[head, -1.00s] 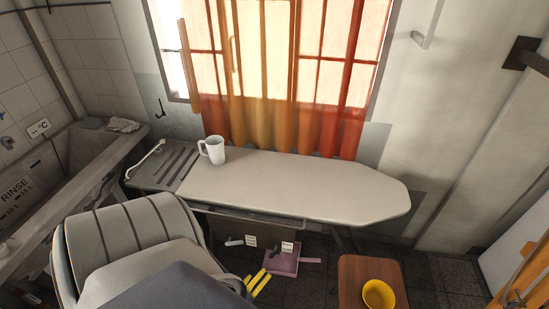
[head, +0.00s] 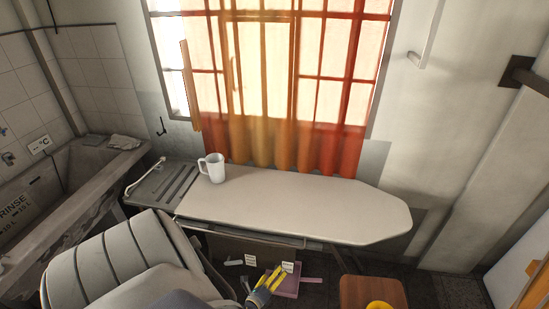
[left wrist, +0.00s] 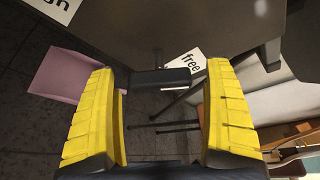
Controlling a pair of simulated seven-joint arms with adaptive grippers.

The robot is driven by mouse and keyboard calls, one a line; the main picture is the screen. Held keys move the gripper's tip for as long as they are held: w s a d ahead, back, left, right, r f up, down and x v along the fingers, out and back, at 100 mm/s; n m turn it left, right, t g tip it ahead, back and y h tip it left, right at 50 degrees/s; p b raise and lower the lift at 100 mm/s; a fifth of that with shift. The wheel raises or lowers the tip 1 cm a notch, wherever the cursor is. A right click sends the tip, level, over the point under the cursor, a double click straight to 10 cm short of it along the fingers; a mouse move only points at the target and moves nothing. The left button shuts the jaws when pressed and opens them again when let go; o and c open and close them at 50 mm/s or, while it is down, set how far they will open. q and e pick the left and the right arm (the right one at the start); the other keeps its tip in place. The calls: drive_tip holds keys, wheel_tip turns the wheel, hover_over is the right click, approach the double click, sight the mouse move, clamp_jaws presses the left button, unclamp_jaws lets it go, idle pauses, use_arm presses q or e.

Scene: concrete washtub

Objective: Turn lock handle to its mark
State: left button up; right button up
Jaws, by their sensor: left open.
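In the left wrist view a dark bar, which looks like the lock handle (left wrist: 163,80), shows just beyond and between my fingertips. I cannot tell whether they touch it. A white label reading "free" (left wrist: 187,64) is beside it, and another label (left wrist: 58,8), partly cut off, is at the top left. My left gripper (left wrist: 162,73) has two yellow ribbed fingers spread wide with nothing held. In the head view this gripper (head: 271,278) is low, beneath the front edge of the ironing board (head: 300,205). The handle is hard to make out there. My right gripper is not in view.
A white mug (head: 216,172) stands on the board's left part. A pink dustpan (head: 287,287) lies on the floor close to my gripper. A padded chair (head: 110,262) is at left front, a brown stool (head: 365,293) at right front.

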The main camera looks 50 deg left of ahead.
use_arm(q)
drive_tip(key=shift+w, duration=0.25)
drive_tip(key=shift+c, duration=0.5)
drive_tip(key=c, duration=1.1)
